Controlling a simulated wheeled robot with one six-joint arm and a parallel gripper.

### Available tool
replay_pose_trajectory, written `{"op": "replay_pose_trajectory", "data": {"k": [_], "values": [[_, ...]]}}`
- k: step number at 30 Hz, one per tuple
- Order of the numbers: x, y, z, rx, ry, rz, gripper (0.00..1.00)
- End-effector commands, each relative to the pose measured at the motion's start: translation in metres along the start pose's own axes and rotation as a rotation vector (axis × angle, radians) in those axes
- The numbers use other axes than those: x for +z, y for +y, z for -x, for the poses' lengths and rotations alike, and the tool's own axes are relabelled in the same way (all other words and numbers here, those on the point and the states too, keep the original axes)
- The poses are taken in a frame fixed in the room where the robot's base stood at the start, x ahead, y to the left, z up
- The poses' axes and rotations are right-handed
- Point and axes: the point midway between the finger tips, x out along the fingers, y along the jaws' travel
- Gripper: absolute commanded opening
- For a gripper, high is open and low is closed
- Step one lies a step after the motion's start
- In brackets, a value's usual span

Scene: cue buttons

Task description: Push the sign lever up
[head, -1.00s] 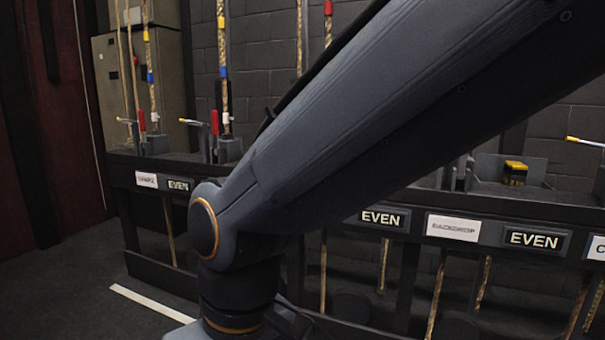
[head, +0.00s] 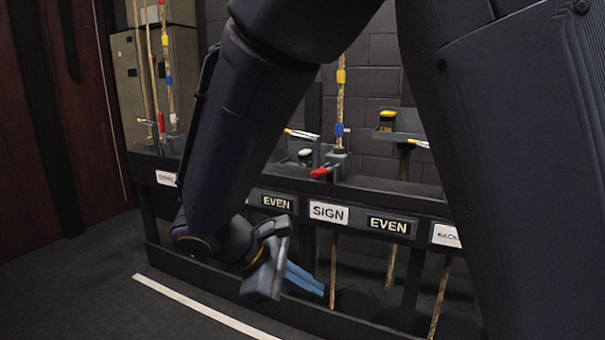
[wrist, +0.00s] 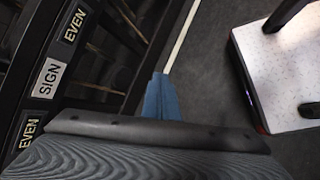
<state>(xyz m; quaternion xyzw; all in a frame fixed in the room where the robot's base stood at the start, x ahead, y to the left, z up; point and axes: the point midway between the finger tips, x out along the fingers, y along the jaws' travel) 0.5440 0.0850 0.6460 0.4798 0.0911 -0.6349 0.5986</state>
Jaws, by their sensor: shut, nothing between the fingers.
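The sign lever's red handle (head: 325,171) lies tilted low, pointing left, on the rail above the white SIGN label (head: 328,213) in the head view. A rope with yellow and blue bands rises behind it. My gripper (head: 306,281) shows blue fingers held together and empty. It hangs below and in front of the SIGN label, well apart from the lever. In the wrist view my gripper (wrist: 162,92) points over the floor, with the SIGN label (wrist: 47,78) at left. The lever does not show in the wrist view.
A red lever (head: 161,124) stands upright farther left. EVEN plates (head: 276,202) flank the SIGN label. A tray with a yellow-topped block (head: 387,120) is right of the lever. My arm hides part of the rail. A white line (head: 205,307) crosses the open floor.

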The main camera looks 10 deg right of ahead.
Motion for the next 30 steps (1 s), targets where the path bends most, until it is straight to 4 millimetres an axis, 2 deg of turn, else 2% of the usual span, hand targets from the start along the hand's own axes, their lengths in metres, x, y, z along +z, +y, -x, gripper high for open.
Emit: {"op": "replay_pose_trajectory", "data": {"k": [1, 6, 9, 12, 16, 21, 30], "values": [[0.000, 0.023, -0.001, 0.069, -0.051, 0.047, 0.00], [-0.017, 0.104, -0.003, 0.341, -0.200, 0.196, 0.00], [-0.036, 0.145, 0.000, 0.503, -0.270, 0.277, 0.00], [-0.057, 0.176, 0.004, 0.650, -0.321, 0.346, 0.00], [-0.083, 0.201, 0.011, 0.800, -0.359, 0.409, 0.00], [-0.102, 0.214, 0.016, 0.904, -0.377, 0.447, 0.00], [-0.106, 0.216, 0.016, 0.923, -0.378, 0.454, 0.00]]}}
